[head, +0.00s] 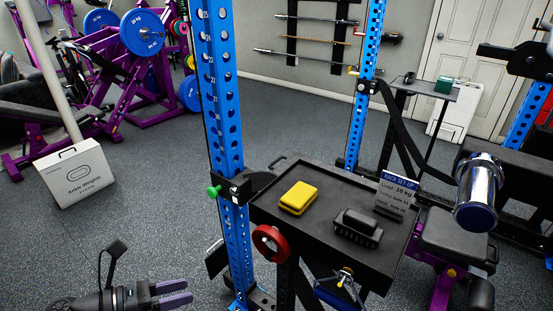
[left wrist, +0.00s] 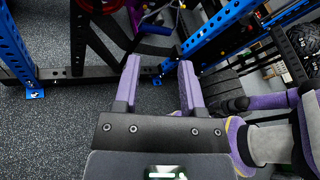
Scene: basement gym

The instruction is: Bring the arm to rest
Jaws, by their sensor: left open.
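My left gripper (head: 178,293) is low in the head view, left of the blue rack post, with its purple fingers pointing right. It is open and empty, over the dark speckled floor. In the left wrist view both purple fingers (left wrist: 158,75) stand apart with nothing between them. My right gripper does not show in either view.
A black tray (head: 330,232) on the blue rack holds a yellow block (head: 298,197), a black brush-like item (head: 358,228) and a set-up card (head: 396,194). A blue post (head: 222,110) stands left of it. An Ankle Weights box (head: 76,174) is at left. Floor between is clear.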

